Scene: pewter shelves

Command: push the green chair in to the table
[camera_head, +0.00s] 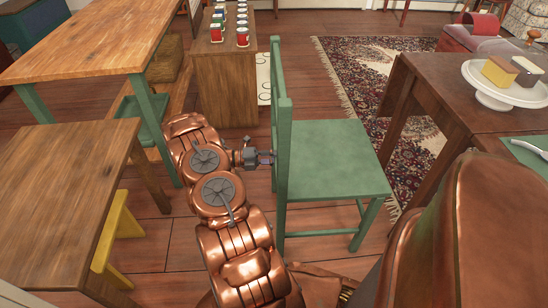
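The green chair (331,162) stands upright on the floor in the middle of the view, its seat facing right and its backrest on the left. A dark brown wooden table (434,86) stands to the right of the chair, with floor and rug showing between part of the seat and the table. My copper arm reaches up from the bottom, and my gripper (266,157) is at the left side of the chair's backrest. It looks very close to the backrest or touching it. The fingers are too small to tell whether they are open or shut.
A white cake stand (493,96) is on the right table. A patterned rug (385,75) lies behind the chair. Wooden tables (62,185) and a yellow stool (118,232) are at left. A wooden cabinet (226,83) with several cans stands behind my gripper.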

